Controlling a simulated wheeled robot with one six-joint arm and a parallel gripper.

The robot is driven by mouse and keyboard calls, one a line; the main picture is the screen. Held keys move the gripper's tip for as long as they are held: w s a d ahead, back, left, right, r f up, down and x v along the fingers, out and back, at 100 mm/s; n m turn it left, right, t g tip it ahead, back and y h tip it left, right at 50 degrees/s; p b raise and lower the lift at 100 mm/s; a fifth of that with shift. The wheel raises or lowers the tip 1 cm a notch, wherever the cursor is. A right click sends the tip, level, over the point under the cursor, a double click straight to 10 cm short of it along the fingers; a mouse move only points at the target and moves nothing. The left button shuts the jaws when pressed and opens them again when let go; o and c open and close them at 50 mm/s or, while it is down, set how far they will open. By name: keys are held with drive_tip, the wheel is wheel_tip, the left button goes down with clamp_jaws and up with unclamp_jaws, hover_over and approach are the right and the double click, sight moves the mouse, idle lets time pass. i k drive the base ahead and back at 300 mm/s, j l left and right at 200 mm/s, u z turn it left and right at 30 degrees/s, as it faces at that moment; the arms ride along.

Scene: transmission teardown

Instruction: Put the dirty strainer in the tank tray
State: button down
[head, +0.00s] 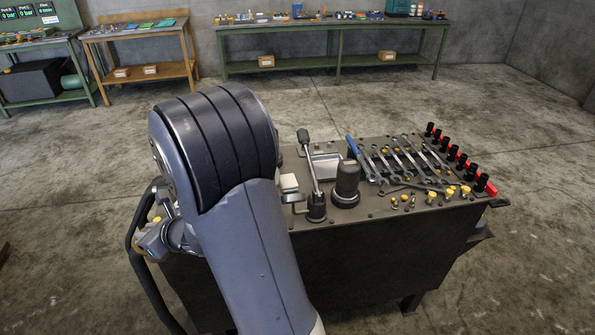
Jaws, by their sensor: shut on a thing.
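My own arm fills the left middle of the head view and covers part of the cart behind it. A small grey and silver part of my arm's wrist end shows at the left of the arm, beside the cart's handle. My gripper's fingers are hidden, and I cannot see what is between them. I do not see the dirty strainer. I cannot pick out the tank tray; a shallow silver tray (322,167) lies on the cart top, and I cannot tell whether it is that one.
The dark tool cart (375,245) stands close, with wrenches (405,160), a black cylinder (346,183), a ratchet-like tool (312,165) and black sockets (452,152) on top. Green benches (340,28) and a wooden bench (140,32) stand at the back. The concrete floor between is clear.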

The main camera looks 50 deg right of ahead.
sight(328, 169)
drive_tip(key=k+l+u, duration=0.1)
drive_tip(key=u, duration=0.35)
drive_tip(key=k+l+u, duration=0.1)
drive_tip(key=u, duration=0.3)
drive_tip(key=k+u, duration=0.15)
drive_tip(key=u, duration=0.3)
drive_tip(key=k+l+u, duration=0.15)
drive_tip(key=k, duration=0.3)
drive_tip(key=k+z, duration=0.1)
drive_tip(key=z, duration=0.3)
drive_tip(key=k+l+z, duration=0.1)
drive_tip(key=z, duration=0.3)
drive_tip(key=k+z, duration=0.1)
drive_tip(key=z, duration=0.3)
